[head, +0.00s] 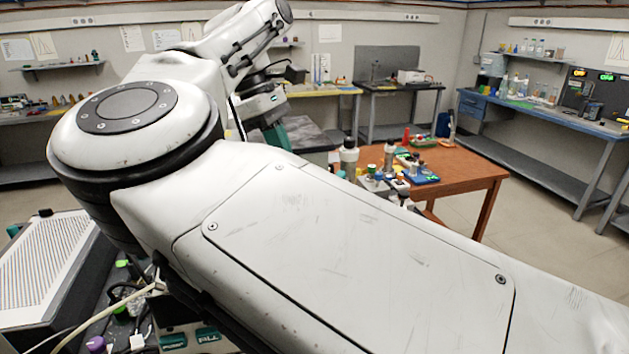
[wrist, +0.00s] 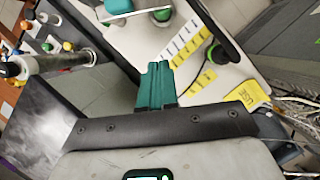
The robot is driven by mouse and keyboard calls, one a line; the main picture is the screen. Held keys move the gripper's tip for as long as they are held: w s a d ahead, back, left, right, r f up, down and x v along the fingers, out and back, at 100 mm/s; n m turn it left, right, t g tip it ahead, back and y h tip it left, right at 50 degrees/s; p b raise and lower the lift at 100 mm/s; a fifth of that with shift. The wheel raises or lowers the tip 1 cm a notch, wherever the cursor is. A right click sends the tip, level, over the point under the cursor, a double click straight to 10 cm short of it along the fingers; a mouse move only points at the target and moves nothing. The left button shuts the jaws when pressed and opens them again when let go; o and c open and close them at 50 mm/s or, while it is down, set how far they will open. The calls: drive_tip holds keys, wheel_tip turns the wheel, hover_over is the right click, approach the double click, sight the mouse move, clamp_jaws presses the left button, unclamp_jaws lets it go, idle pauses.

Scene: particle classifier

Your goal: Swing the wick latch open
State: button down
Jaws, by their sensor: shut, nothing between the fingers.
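My gripper (wrist: 158,68) shows in the wrist view as two teal fingers pressed together, with nothing between them. The fingertips point at a pale panel (wrist: 135,38) carrying white and yellow label strips. I cannot pick out the wick latch with certainty in either view. A dark knob-like part with a green rim (wrist: 228,52) is to the right of the fingers. A metal rod with a pale round end (wrist: 50,63) lies to their left. In the head view my gripper (head: 277,138) is small and partly hidden behind my arm.
A wooden table (head: 462,172) with bottles and coloured items stands beyond my arm. A blue bench (head: 540,116) lines the right wall. In the wrist view, a yellow label (wrist: 248,94) and cables (wrist: 292,108) lie at the right. Open floor (head: 545,215) shows at the right.

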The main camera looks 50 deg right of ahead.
drive_tip(key=x, duration=0.5)
drive_tip(key=shift+s+f+p, duration=0.1)
drive_tip(key=shift+p, duration=0.3)
drive_tip(key=s, duration=0.1)
drive_tip(key=s+d+p, duration=0.1)
drive_tip(key=shift+s+f, duration=0.1)
drive_tip(key=shift+s, duration=0.3)
drive_tip(key=shift+s+d+f, duration=0.15)
drive_tip(key=shift+s+d, duration=0.05)
drive_tip(key=shift+s, duration=0.35)
drive_tip(key=shift+s+f+n+b, duration=0.1)
drive_tip(key=shift+f+n+b, duration=0.05)
drive_tip(key=shift+n+b, duration=0.2)
drive_tip(key=shift+s+n+b, duration=0.35)
drive_tip(key=shift+s+n, duration=0.05)
drive_tip(key=shift+n, duration=0.05)
